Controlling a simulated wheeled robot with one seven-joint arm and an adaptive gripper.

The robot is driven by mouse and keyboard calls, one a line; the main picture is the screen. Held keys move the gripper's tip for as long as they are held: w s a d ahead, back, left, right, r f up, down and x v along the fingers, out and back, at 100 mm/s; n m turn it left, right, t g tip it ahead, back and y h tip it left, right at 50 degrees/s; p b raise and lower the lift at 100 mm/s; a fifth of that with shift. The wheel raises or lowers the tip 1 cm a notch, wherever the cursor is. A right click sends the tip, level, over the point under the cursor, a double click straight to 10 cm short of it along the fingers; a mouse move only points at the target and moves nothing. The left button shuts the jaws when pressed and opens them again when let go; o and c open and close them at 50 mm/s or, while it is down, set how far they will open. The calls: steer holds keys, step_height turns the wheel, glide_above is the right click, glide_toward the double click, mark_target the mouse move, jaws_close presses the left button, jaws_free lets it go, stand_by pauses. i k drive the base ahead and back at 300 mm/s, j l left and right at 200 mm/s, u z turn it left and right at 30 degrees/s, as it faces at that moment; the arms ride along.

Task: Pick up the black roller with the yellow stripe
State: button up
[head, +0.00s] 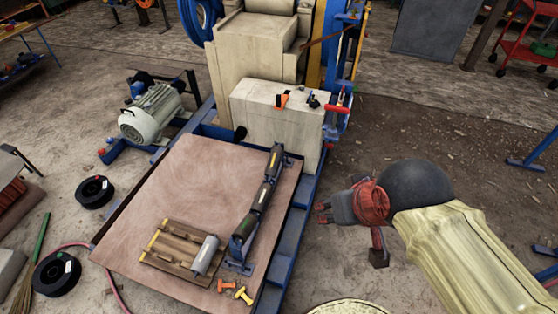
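A row of dark rollers lies along a blue frame near the right edge of the brown board. The black roller that shows a yellow stripe most clearly is the far one (273,165). A middle roller (262,197) and a near roller (243,230) lie in line with it; their markings are too small to tell. My gripper (350,232) is right of the board, above the dirt floor, apart from the rollers. Its red-tipped fingers look spread and nothing shows between them.
A grey roller (206,255) lies on a wooden pallet (172,245) on the brown board (195,185). Orange and yellow fittings (243,294) lie near its front edge. A pale block (277,112) stands behind the rollers.

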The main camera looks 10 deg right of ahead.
mark_target(274, 158)
steer(key=u, duration=1.35)
steer(key=z, duration=1.35)
steer(key=k, duration=0.1)
steer(key=k+u, duration=0.4)
steer(key=k+j+u, duration=0.1)
steer(key=u, duration=0.3)
steer(key=i+l+u, duration=0.2)
steer(key=l+u, duration=0.2)
steer(key=l, duration=0.25)
steer(key=i+l+u, duration=0.2)
steer(key=l, duration=0.2)
steer(key=l+u, duration=0.25)
steer(key=i+l, duration=0.1)
steer(key=l, duration=0.35)
steer(key=i+l, duration=0.1)
steer(key=l, duration=0.85)
steer(key=i+l, duration=0.15)
steer(key=l, duration=0.3)
steer(key=i+l, duration=0.1)
steer(key=l, duration=0.4)
steer(key=i+l, duration=0.1)
steer(key=l, duration=0.35)
